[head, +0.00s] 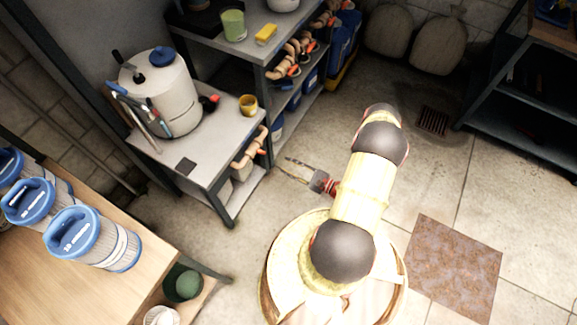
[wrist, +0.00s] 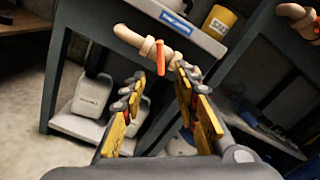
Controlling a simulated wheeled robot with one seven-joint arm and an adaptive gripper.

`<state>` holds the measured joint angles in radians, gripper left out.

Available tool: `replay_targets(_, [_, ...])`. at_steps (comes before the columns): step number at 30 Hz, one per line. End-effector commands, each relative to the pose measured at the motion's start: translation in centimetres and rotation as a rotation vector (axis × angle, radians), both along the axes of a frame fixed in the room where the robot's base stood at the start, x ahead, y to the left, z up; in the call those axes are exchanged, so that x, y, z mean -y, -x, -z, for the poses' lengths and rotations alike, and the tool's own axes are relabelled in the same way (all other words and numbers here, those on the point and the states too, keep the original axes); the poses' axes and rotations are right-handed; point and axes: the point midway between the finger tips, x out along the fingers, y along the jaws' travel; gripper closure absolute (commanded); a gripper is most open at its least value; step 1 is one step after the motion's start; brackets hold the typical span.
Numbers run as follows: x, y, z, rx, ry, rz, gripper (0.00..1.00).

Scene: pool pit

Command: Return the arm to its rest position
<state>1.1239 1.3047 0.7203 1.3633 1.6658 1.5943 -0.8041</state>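My gripper (wrist: 160,82) is open in the wrist view, its two yellow-padded fingers apart with nothing between them. Beyond the fingertips is a tan pipe with an orange valve handle (wrist: 161,57) on the side of a grey workbench; I cannot tell the exact gap. In the head view my arm (head: 361,190), pale yellow with dark joints, reaches forward from my base. My gripper (head: 292,170) is small there, pointing left towards the bench, above the floor. The far arm links are partly hidden behind the nearer ones.
The grey workbench (head: 185,160) carries a white tank (head: 160,92) and a yellow cup (head: 248,104). A shelf unit (head: 250,50) stands behind it. A wooden table (head: 60,270) with blue-capped filters is at lower left. Tiled floor is open on the right.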

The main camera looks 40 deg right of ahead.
Motion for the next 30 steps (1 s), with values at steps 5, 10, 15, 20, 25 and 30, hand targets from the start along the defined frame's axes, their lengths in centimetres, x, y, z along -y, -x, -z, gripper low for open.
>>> replay_targets(5, [0.0,0.0,0.0,0.0,0.0,0.0,0.7])
replay_targets(10, [0.0,0.0,0.0,-0.001,-0.004,0.0,0.7])
replay_targets(15, [-1.3,0.5,1.0,-0.074,-0.087,-0.046,0.7])
replay_targets(20, [-6.4,3.1,1.4,-0.175,-0.2,-0.189,0.7])
replay_targets(25, [-9.7,5.9,-1.0,-0.276,-0.25,-0.38,0.7])
replay_targets(30, [-10.8,7.6,-4.5,-0.356,-0.206,-0.562,0.7])
